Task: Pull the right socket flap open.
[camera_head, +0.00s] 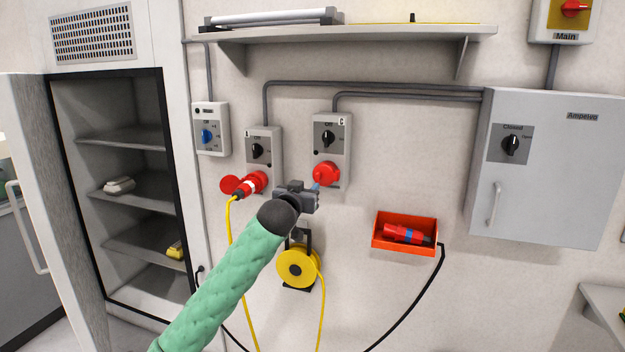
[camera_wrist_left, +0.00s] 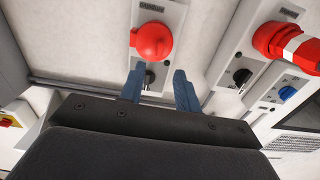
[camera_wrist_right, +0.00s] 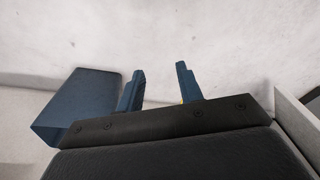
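The right socket, on the grey unit marked C (camera_head: 331,140), has a round red flap (camera_head: 326,174) that looks closed over it. The flap also shows as a red dome in the left wrist view (camera_wrist_left: 152,41). My left gripper (camera_head: 317,186) is just below and left of the flap in the head view. Its two blue fingers (camera_wrist_left: 160,82) are apart with nothing held between them; I cannot tell whether a fingertip touches the flap. My right gripper (camera_wrist_right: 160,78) shows only in its wrist view, with fingers apart and empty, before a pale surface.
Left unit A (camera_head: 262,146) holds a red-and-white plug (camera_head: 250,184) with a yellow cable. A yellow cable reel (camera_head: 297,267) hangs below. An orange bin (camera_head: 405,248) holds a red plug. A grey cabinet (camera_head: 540,190) is at right. A blue box-shaped object (camera_wrist_right: 82,100) is near my right gripper.

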